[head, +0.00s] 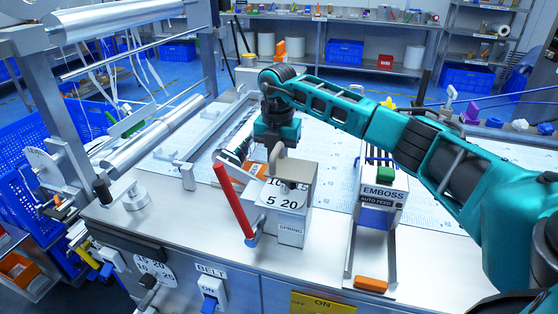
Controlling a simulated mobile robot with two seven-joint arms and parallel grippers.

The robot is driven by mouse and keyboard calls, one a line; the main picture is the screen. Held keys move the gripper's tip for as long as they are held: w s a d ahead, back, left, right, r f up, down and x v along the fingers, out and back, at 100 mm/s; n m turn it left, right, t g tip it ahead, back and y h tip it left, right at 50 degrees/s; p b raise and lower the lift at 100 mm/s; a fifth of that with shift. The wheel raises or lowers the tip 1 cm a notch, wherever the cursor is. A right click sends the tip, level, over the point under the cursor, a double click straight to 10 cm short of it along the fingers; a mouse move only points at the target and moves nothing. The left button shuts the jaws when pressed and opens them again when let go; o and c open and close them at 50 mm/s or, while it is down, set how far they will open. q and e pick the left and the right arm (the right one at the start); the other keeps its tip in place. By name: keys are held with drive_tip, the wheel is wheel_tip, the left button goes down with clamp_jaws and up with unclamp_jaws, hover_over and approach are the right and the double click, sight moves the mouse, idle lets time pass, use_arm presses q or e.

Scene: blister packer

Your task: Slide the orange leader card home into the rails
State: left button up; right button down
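My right arm reaches in from the right, and its gripper (240,151) is low over the machine top, behind the grey SPRING box. Its fingertips are small and partly hidden, so I cannot tell whether they are open or shut. Orange material (229,158) shows right at the fingers, between low metal rails (188,174); it may be the leader card, but I cannot tell whether it is held or how far in it sits. Another orange block (370,284) lies at the near end of a metal channel below the EMBOSS box. My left gripper is not in view.
The SPRING box (292,205) with a red lever (236,201) stands just in front of the gripper. The EMBOSS box (382,190) stands to its right. Metal rollers (150,135) are at left. A patterned sheet covers the top behind; the near left top is bare.

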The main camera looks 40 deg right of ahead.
drive_tip(key=shift+w+a+r, duration=0.15)
drive_tip(key=shift+w+a, duration=0.15)
drive_tip(key=shift+w, duration=0.05)
idle(0.6)
drive_tip(key=c, duration=1.1)
unclamp_jaws()
drive_tip(key=shift+s+d+p, duration=0.3)
drive_tip(key=shift+s+p, duration=0.05)
drive_tip(key=shift+p, duration=0.05)
drive_tip(key=shift+r+p, duration=1.1)
drive_tip(key=shift+r, duration=2.3)
